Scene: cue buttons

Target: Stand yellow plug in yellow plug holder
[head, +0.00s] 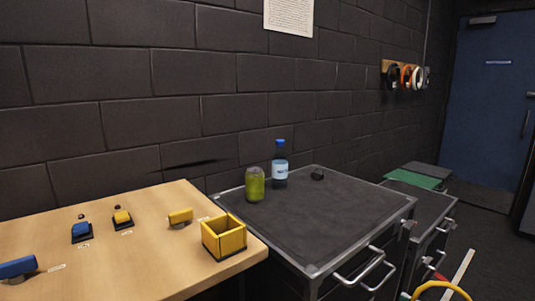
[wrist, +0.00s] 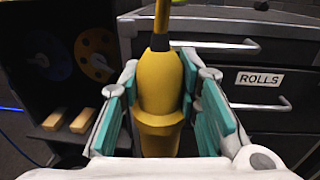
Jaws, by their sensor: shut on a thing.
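My gripper (wrist: 160,95) is shut on a yellow bulb-shaped thing (wrist: 160,82), which looks like the yellow plug. Its teal-padded fingers press on both sides. The plug has a dark neck and a thin yellow stem at its top, and a wider yellow part at its lower end. An open square yellow box (head: 224,238), which may be the yellow plug holder, stands near the right corner of the wooden table in the head view. Its inside looks empty. I cannot make out my gripper in the head view.
The wooden table (head: 120,262) also bears a yellow block (head: 180,216), a blue block (head: 18,267), a blue button (head: 81,232) and a yellow button (head: 122,218). A green jar (head: 255,184) and bottle (head: 280,168) stand on the dark cabinet (head: 310,225). Drawers (wrist: 258,80) stand behind the plug.

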